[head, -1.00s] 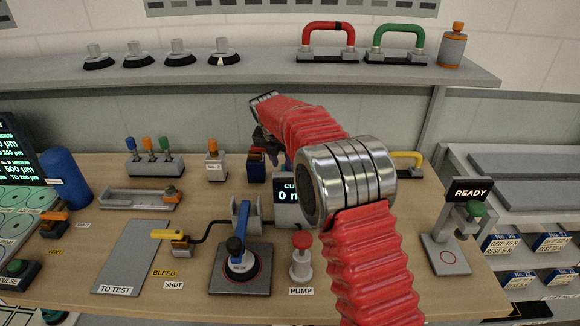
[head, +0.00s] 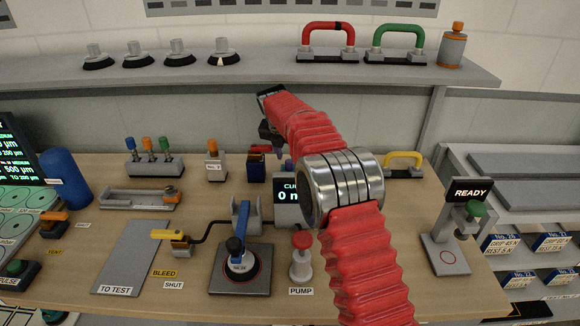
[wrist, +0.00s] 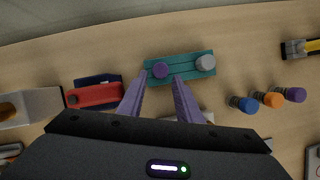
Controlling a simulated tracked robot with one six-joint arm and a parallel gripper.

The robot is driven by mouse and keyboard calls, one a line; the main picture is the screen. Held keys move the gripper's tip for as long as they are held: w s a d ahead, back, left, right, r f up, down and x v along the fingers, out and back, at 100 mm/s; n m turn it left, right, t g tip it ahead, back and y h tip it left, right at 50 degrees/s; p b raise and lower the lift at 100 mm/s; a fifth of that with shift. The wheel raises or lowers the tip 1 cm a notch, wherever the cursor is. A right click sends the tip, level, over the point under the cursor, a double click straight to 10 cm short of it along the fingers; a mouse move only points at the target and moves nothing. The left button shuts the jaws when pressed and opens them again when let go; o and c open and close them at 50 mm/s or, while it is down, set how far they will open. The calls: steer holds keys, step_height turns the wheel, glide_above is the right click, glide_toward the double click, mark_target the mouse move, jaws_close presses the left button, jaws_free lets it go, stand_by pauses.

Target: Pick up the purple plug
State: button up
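A round purple plug (wrist: 160,69) sits at the left end of a teal block, with a round grey piece (wrist: 205,62) at its right end. My gripper (wrist: 160,79) is open and empty, its two fingers apart. In the wrist view the fingertips appear on either side of the purple plug; the height gap cannot be told. A second purple-topped piece (wrist: 291,94) stands at the right of a short row, beside an orange one and a blue one. In the head view my arm hides most of this area, and my gripper (head: 270,142) is partly visible.
A red block (wrist: 95,95) and a navy block lie left of the teal block (wrist: 183,67). The orange (wrist: 268,98) and blue (wrist: 242,104) pieces are to its right. A yellow handle (head: 403,158) stands right of my arm. A shelf (head: 270,75) runs along the back.

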mark_target(289, 162)
steer(key=shift+x, duration=2.6)
jaws_close()
steer(key=shift+r, duration=0.1)
steer(key=shift+w+r, duration=0.1)
steer(key=shift+r, duration=1.35)
steer(key=shift+f, duration=0.1)
steer(key=shift+s+t, duration=0.25)
steer(key=shift+t, duration=0.15)
